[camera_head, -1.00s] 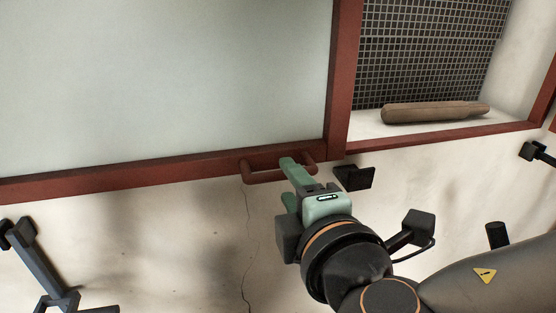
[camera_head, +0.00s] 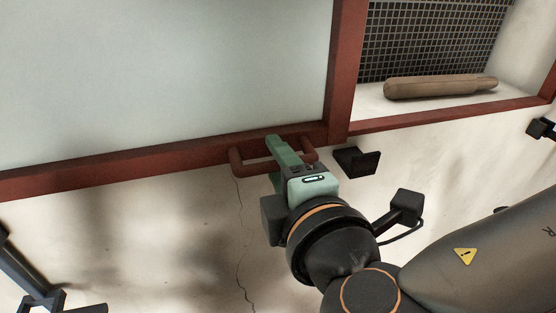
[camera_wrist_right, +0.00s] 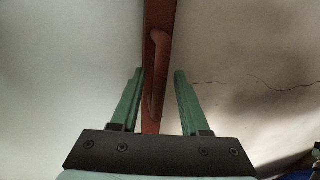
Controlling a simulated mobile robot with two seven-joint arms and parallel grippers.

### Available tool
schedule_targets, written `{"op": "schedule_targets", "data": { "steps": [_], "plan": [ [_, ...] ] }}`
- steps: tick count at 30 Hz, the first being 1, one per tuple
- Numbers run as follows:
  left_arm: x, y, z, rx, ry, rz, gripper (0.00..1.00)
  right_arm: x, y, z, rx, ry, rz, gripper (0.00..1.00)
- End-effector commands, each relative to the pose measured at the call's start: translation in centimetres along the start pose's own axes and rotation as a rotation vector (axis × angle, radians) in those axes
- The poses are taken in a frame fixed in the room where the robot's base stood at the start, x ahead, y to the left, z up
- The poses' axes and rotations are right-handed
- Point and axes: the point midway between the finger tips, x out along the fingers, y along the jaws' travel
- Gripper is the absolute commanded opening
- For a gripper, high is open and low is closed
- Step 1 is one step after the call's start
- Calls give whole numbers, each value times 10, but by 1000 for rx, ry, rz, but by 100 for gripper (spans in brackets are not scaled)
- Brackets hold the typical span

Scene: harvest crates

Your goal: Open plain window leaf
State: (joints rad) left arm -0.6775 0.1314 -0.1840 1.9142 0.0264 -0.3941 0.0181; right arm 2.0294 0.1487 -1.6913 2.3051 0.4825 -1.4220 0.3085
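The plain window leaf (camera_head: 160,75) is a pale, flat panel in a dark red frame, and it looks shut in the head view. A red bar handle (camera_head: 238,158) sits on its bottom rail. My right gripper (camera_head: 273,150) is at this handle, one green finger lying across it; the other finger is hidden there. In the right wrist view the handle (camera_wrist_right: 160,48) runs between the two spread fingers of the gripper (camera_wrist_right: 158,75), with a gap beside it. I cannot tell whether either finger touches it. My left gripper is not in view.
To the right is an opening with a dark grid (camera_head: 430,40) and a brown, rounded object (camera_head: 440,87) on its pale sill. A black bracket (camera_head: 357,161) is on the wall close to my right gripper. Dark jointed hardware (camera_head: 30,280) shows at lower left. The cracked wall below is otherwise clear.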

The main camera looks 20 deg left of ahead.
Motion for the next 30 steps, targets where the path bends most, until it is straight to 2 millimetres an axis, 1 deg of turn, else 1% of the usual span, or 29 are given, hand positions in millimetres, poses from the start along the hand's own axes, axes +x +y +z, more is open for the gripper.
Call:
{"op": "schedule_targets", "data": {
  "steps": [1, 2, 11, 12, 30],
  "plan": [
    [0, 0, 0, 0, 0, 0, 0, 0, 0, 0, 0, 0, 0, 38],
    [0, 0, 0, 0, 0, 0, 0, 0, 0, 0, 0, 0, 0, 35],
    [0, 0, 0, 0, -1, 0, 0, 0, 0, 0, 0, 0, 0, 1],
    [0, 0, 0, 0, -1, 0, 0, 0, 0, 0, 0, 0, 0, 0],
    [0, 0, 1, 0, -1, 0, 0, 0, 0, 0, 0, 0, 0, 0]
  ]
}}
